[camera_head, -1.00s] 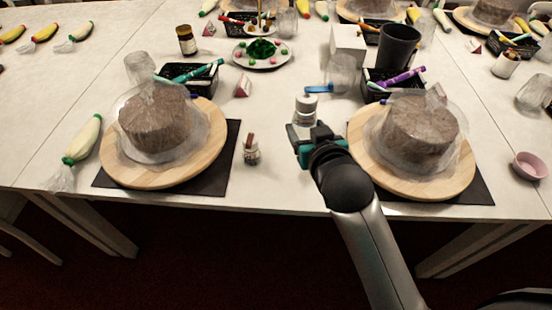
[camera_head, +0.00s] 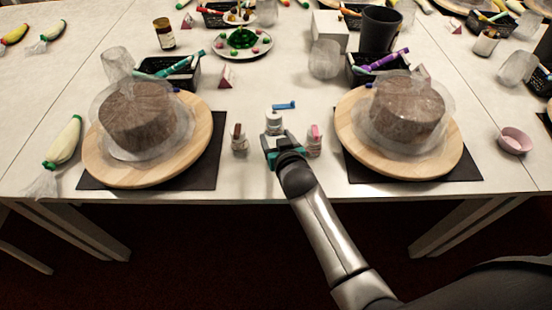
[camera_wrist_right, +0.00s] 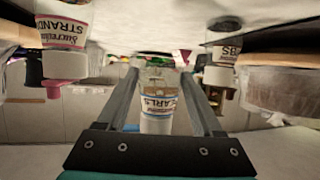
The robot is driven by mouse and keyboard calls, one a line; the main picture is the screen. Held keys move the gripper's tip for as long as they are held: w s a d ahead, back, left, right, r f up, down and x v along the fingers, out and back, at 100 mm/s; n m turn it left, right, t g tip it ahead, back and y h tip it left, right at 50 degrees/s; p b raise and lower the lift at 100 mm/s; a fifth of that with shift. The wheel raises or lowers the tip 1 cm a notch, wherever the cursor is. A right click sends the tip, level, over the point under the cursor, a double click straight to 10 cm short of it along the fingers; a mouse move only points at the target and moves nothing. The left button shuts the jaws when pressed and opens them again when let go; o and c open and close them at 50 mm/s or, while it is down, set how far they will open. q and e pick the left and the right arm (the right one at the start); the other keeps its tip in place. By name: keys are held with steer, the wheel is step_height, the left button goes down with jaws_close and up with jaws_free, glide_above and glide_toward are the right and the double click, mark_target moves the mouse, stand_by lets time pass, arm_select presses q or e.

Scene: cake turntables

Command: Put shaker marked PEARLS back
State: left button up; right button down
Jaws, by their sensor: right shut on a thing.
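The shaker marked PEARLS (camera_head: 274,120) is a small white-labelled jar, held between my right gripper's fingers (camera_head: 272,141). In the right wrist view the jar (camera_wrist_right: 158,103) stands between both fingers, its label upside down like the neighbouring labels. A small blue piece (camera_head: 284,105) shows just behind its top. Whether its base touches the table cannot be told. A brown-lidded shaker (camera_head: 239,139) stands to the left and a pink-lidded one (camera_head: 314,141) to the right. The wrist view shows the pink-lidded one, marked STRANDS (camera_wrist_right: 64,35), at left. My left gripper is not in view.
Wooden turntables with wrapped cakes flank the shakers, on the left (camera_head: 95,165) and right (camera_head: 350,140). Black baskets (camera_head: 187,80) of pens, a white box (camera_head: 328,30) and a clear cup (camera_head: 325,60) stand behind. The table strip behind the shakers is clear.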

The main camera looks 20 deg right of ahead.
steer(key=shift+f+b, duration=1.3)
steer(key=shift+f, duration=2)
steer(key=shift+f, duration=0.1)
steer(key=shift+c, duration=2.4)
jaws_free()
steer(key=shift+f, duration=0.1)
steer(key=o, duration=0.4)
steer(key=shift+o, duration=0.2)
steer(key=shift+r, duration=0.2)
steer(key=shift+s+r, duration=0.1)
steer(key=shift+s, duration=0.15)
steer(key=p+v, duration=0.3)
steer(key=v, duration=0.6)
steer(key=shift+s+r, duration=0.1)
steer(key=shift+s, duration=0.2)
steer(key=shift+p+v, duration=0.4)
steer(key=shift+v, duration=0.5)
